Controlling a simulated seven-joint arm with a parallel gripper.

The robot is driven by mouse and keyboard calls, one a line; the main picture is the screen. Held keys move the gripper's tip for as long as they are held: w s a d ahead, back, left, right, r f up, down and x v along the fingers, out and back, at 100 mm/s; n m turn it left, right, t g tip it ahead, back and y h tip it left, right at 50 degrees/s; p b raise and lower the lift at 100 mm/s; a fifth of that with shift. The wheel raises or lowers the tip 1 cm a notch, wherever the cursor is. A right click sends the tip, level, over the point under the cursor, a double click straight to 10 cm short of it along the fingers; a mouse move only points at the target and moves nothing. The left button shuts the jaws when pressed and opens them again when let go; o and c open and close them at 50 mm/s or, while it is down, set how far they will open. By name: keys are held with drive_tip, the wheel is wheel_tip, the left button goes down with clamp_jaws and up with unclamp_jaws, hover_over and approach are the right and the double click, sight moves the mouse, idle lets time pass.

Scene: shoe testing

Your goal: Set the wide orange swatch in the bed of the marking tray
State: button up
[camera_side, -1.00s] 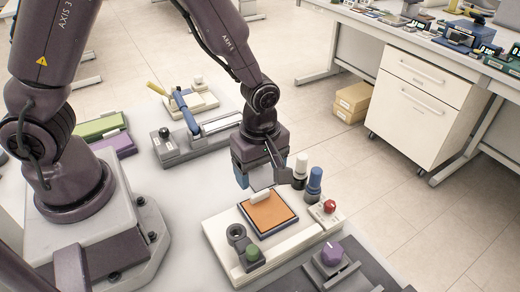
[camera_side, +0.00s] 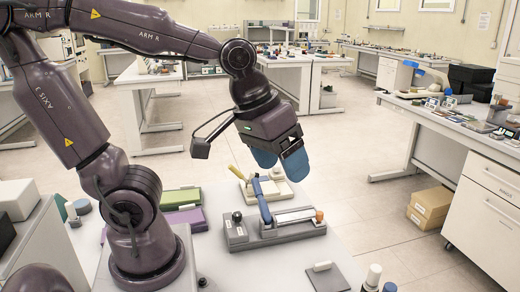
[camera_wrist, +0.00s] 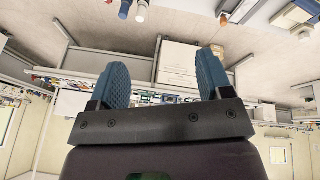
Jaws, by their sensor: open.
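My gripper (camera_side: 280,163) is raised high above the table in the side view, tilted toward the far benches. Its two blue-padded fingers are spread. The wrist view shows the gripper (camera_wrist: 164,75) empty, with a clear gap between the fingers. The wide orange swatch and the marking tray are not in view now; the side view cuts off below the near part of the table. A dark grey square piece (camera_side: 332,279) with a white tab lies flat on the table at the bottom edge, well below and apart from my gripper.
A grey fixture (camera_side: 272,232) with a blue lever stands below my gripper. A white-capped bottle (camera_side: 373,275) and a blue one (camera_side: 389,288) stand at the bottom right. Air around the gripper is clear.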

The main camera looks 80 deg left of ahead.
drive_tip(key=s+r+m, duration=0.1)
drive_tip(key=m, duration=0.1)
drive_tip(key=s+a+r+m+t, duration=0.1)
drive_tip(key=s, duration=0.1)
drive_tip(key=shift+s+a+m+y, duration=0.2)
drive_tip(key=shift+m+y, duration=0.1)
drive_tip(key=shift+m, duration=0.1)
